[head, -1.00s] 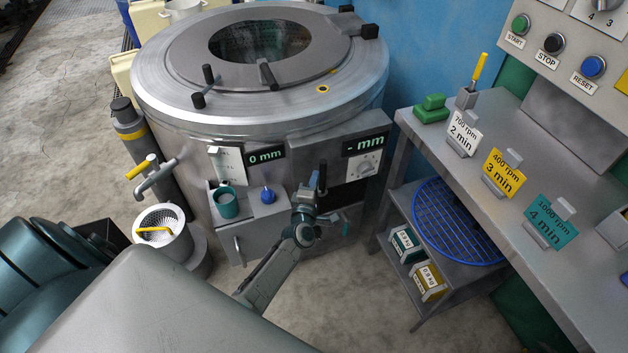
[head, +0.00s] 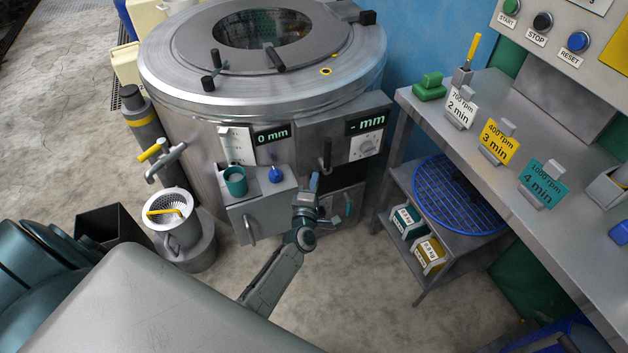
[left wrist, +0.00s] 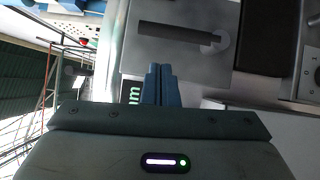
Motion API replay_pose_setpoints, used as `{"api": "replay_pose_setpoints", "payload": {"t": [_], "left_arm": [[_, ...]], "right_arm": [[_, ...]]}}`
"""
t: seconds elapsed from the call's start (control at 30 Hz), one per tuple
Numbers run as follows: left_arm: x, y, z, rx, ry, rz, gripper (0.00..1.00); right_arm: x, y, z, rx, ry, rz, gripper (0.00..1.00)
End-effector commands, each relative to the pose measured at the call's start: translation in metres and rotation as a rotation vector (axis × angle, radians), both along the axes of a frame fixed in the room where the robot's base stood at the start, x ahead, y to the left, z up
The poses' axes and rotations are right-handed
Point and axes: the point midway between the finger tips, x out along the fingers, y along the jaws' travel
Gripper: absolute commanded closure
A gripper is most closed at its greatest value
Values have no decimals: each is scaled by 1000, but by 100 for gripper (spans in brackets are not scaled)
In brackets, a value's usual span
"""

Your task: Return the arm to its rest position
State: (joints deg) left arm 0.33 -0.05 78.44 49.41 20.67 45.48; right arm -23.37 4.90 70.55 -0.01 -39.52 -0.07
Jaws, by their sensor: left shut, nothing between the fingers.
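My left arm (head: 275,275) reaches in from the bottom, in front of the drum machine (head: 200,135). My left gripper (head: 314,183) has its blue fingers pointing up, in front of the dark opening low on the machine's front and below the black handle. Its fingers are shut and empty. My right gripper is not in view.
A teal cup (head: 236,181) and blue knob (head: 275,174) sit on the machine's front ledge. A strainer pot (head: 180,240) stands at left. A metal table (head: 560,240) with number cards is at right, above a shelf with a blue rack (head: 460,197). Floor between is clear.

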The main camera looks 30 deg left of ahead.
Motion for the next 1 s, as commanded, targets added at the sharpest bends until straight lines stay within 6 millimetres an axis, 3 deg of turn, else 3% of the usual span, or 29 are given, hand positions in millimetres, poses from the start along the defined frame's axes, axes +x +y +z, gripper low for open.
{"api": "replay_pose_setpoints", "payload": {"t": [0.1,0.27,0.37,0.47,0.53,0.67,0.8,1.0], "left_arm": [[0,0,0,0,0,0,100],[-1,0,-3,7,8,-3,100],[-10,-4,-23,68,74,-34,100],[-32,-13,-68,208,217,-113,100],[-58,-19,-110,339,351,-194,100],[-121,-26,-188,583,601,-375,100],[-202,-26,-260,810,844,-589,100],[-332,-11,-333,1080,1140,-928,100]], "right_arm": [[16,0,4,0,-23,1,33],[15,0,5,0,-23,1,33],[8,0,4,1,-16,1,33],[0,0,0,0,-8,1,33],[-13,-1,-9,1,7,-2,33],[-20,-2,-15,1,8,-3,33],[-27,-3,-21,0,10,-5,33],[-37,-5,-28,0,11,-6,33]]}}
